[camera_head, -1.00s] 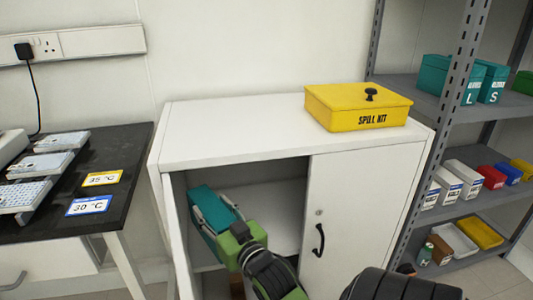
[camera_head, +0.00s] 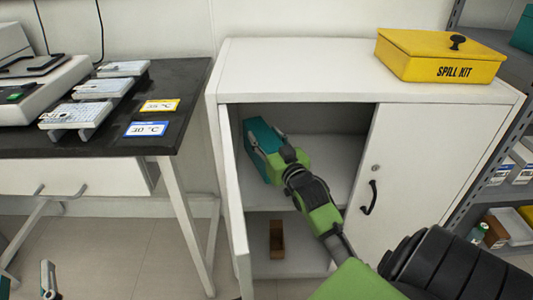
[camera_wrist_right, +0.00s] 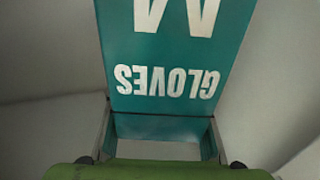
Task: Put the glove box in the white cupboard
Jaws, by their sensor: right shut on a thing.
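The teal glove box (camera_head: 262,136), marked GLOVES, is inside the upper compartment of the white cupboard (camera_head: 300,72), near its left wall. It also shows in the right wrist view (camera_wrist_right: 180,50), between the fingers. My right gripper (camera_head: 268,146) reaches in through the open left side and is shut on the box. Whether the box rests on the shelf (camera_head: 330,190) cannot be told. The cupboard's left door (camera_head: 236,230) stands open and its right door is shut. Part of my left gripper (camera_head: 48,280) shows at the bottom left, away from the cupboard; its opening is unclear.
A yellow spill kit box (camera_head: 435,55) stands on the cupboard top. A brown object (camera_head: 277,240) stands in the lower compartment. A black-topped bench (camera_head: 95,145) is at left, and grey shelving (camera_head: 490,180) at right. The upper shelf is clear to the right of the box.

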